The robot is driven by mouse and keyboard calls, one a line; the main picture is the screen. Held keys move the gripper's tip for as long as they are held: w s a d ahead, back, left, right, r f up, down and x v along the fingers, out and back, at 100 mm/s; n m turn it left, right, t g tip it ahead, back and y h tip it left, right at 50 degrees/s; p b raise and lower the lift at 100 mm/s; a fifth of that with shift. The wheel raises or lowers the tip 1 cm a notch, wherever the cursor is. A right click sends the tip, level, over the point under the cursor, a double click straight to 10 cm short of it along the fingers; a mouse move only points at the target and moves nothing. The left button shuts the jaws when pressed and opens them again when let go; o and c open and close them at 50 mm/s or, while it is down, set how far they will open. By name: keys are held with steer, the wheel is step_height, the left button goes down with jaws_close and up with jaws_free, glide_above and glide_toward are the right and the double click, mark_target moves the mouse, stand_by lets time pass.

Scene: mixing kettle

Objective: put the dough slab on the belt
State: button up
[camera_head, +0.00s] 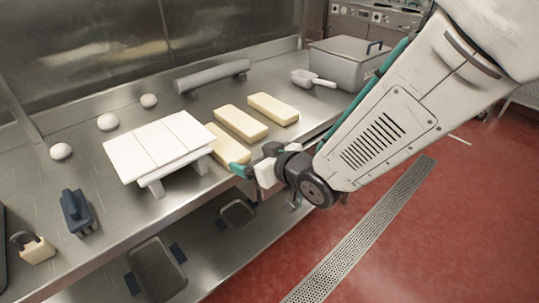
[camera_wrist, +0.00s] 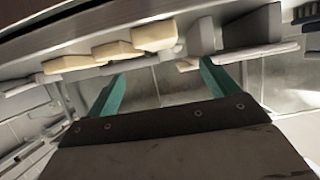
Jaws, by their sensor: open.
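Three pale yellow dough slabs lie side by side on the steel counter in the head view: a near one (camera_head: 226,146), a middle one (camera_head: 240,122) and a far one (camera_head: 273,108). A low white slatted stand (camera_head: 158,145) on legs, which may be the belt, is left of the near slab. My gripper (camera_head: 264,182) is at the counter's front edge, close to the near slab's front end. In the wrist view my gripper (camera_wrist: 162,70) has its teal fingers spread with nothing between them. Slabs show beyond them (camera_wrist: 118,50). Whether a finger touches the near slab is unclear.
A grey roller (camera_head: 212,76), a scoop (camera_head: 312,79) and a lidded steel box (camera_head: 345,62) stand behind the slabs. Several white eggs (camera_head: 109,122) lie behind the stand. A blue-handled tool (camera_head: 76,211) is at left. Dark trays (camera_head: 158,270) lie on the lower shelf.

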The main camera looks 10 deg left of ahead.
steer(key=shift+d, duration=0.25)
steer(key=w+d+r+m+h, duration=0.2)
steer(key=d+h, duration=0.1)
steer(key=d, duration=0.4)
steer(key=w+d+r+m+h, duration=0.1)
steer(key=d+r+h, duration=0.1)
steer(key=d, duration=0.5)
steer(key=s+d+r+m+g+h, duration=0.1)
steer(key=s+d, duration=0.2)
steer(key=d, duration=0.3)
steer(key=s+d+r+m+g+h, duration=0.1)
steer(key=s+d+r+m+h, duration=0.1)
steer(key=d, duration=0.4)
steer(key=s+d+r+m+g+h, duration=0.1)
steer(key=s+d+r+m+h, duration=0.1)
steer(key=s+d, duration=0.3)
steer(key=shift+d+r, duration=0.25)
steer(key=shift+d, duration=0.85)
steer(key=s+d+g, duration=0.1)
steer(key=s, duration=0.3)
steer(key=s+d+r+m+g, duration=0.1)
steer(key=s+d, duration=0.1)
steer(key=s, duration=0.2)
steer(key=s+d+r+m+g, duration=0.1)
steer(key=s+d, duration=0.1)
steer(key=s, duration=0.3)
steer(key=shift+r+g+h, duration=0.2)
steer(key=shift+g+h, duration=0.2)
steer(key=shift+c, duration=0.4)
steer(key=shift+s, duration=0.45)
